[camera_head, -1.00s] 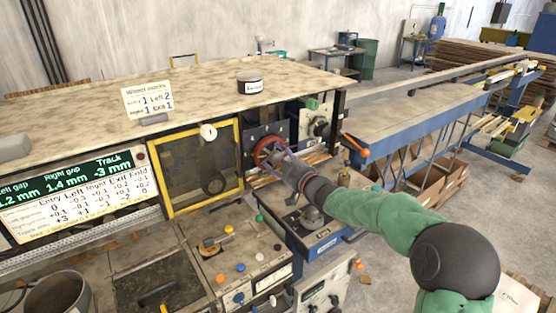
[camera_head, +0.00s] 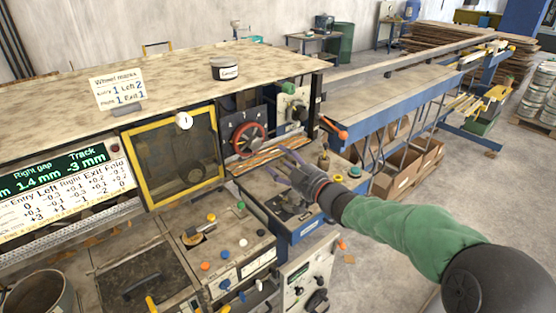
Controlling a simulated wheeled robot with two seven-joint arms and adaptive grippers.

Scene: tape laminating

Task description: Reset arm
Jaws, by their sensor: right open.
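My right arm comes in from the lower right in a green sleeve. My right gripper (camera_head: 285,168) is open and empty, its thin fingers pointing left, in front of and below the red handwheel (camera_head: 248,139). The handwheel sits on a dark dial panel and is in full view, with the gripper apart from it. My left gripper is not in view.
A yellow-framed window (camera_head: 129,161) stands left of the handwheel. An orange-tipped lever (camera_head: 341,134) juts out right of it. Below is a control panel (camera_head: 222,244) with coloured knobs. A blue-sided conveyor table (camera_head: 400,94) runs to the back right.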

